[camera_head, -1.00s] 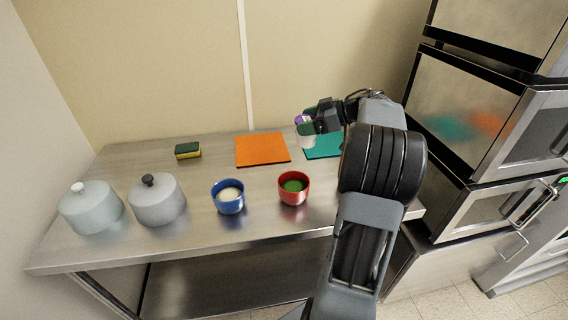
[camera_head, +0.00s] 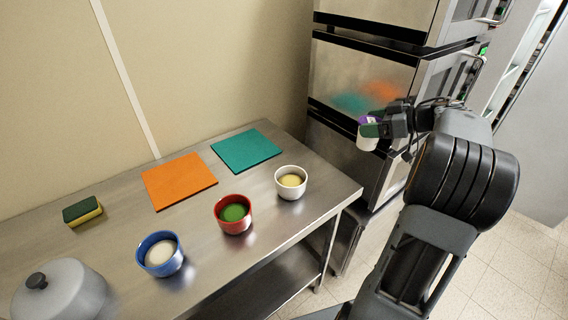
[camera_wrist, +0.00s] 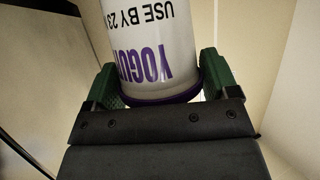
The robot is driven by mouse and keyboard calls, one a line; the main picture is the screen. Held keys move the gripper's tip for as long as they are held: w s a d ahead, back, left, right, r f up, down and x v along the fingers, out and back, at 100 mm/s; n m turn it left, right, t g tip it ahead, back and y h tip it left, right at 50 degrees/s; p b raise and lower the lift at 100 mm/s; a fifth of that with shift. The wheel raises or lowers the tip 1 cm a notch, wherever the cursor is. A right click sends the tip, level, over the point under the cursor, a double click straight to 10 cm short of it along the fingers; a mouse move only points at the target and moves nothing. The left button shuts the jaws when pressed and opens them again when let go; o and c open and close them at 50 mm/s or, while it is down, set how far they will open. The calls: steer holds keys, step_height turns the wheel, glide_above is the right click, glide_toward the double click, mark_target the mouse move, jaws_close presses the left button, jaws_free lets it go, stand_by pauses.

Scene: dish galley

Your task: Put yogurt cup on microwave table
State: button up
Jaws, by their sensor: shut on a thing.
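The yogurt cup (camera_head: 368,141) is white with a purple lid. It is held in the air to the right of the steel table, in front of the stacked steel ovens. My gripper (camera_head: 371,130) is shut on it. In the wrist view the yogurt cup (camera_wrist: 150,45) shows purple "YOGU" lettering and sits between the green finger pads of my gripper (camera_wrist: 155,88). No table with a microwave on it can be made out for sure.
The steel table (camera_head: 200,228) carries an orange mat (camera_head: 179,181), a teal mat (camera_head: 246,151), a sponge (camera_head: 82,211), a grey lidded pot (camera_head: 62,295), and blue (camera_head: 161,254), red (camera_head: 233,214) and white (camera_head: 291,183) bowls. Steel ovens (camera_head: 360,75) stand close behind the cup. Tiled floor (camera_head: 490,260) at right is clear.

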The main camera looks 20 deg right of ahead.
steer(key=shift+w+a+f+b, duration=0.55)
steer(key=shift+w+a+f, duration=0.3)
steer(key=shift+a+f, duration=1.3)
steer(key=shift+w+a+f+b, duration=0.55)
steer(key=shift+w+a+f, duration=0.25)
steer(key=shift+a+f, duration=1.3)
steer(key=shift+w+a+f+b, duration=0.55)
steer(key=shift+w+a+f, duration=0.3)
steer(key=shift+a+f, duration=1.3)
steer(key=shift+d+f, duration=0.1)
steer(key=shift+f, duration=0.15)
steer(key=o, duration=0.9)
